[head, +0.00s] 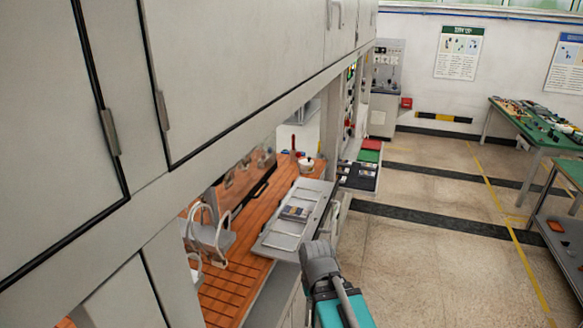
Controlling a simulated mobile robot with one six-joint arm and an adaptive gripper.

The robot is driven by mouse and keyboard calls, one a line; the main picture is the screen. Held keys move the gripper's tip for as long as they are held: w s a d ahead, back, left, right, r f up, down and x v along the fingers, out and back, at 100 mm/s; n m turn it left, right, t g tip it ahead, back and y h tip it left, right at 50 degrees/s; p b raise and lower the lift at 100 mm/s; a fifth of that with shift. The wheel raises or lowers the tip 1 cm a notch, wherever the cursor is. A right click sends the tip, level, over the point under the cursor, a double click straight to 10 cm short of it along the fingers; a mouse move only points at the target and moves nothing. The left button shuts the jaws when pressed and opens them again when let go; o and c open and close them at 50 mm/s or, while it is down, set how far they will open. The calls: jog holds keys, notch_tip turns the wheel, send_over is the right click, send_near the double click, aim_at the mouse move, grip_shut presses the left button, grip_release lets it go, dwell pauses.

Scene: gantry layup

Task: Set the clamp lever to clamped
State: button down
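I cannot pick out the clamp lever for certain. A small upright red-handled piece (293,143) stands at the far end of the orange slatted bed (222,292) and may be it; its setting is too small to read. A grey and teal part of my arm rises at the bottom centre, beside a grey tilted panel. No gripper fingers show, so I cannot see what they hold or how far they are from the red-handled piece.
Large beige cabinets (240,65) overhang the bed at left and hide much of it. White curved brackets (212,236) stand on the bed. The grey panel (283,243) sits at its right edge. A dark shelf (358,182) juts out beyond. Open floor (420,255) lies right.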

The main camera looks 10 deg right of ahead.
notch_tip(320, 180, down, 9)
jog(key=b, duration=0.7)
jog(key=shift+r, duration=0.15)
jog(key=shift+s, duration=0.1)
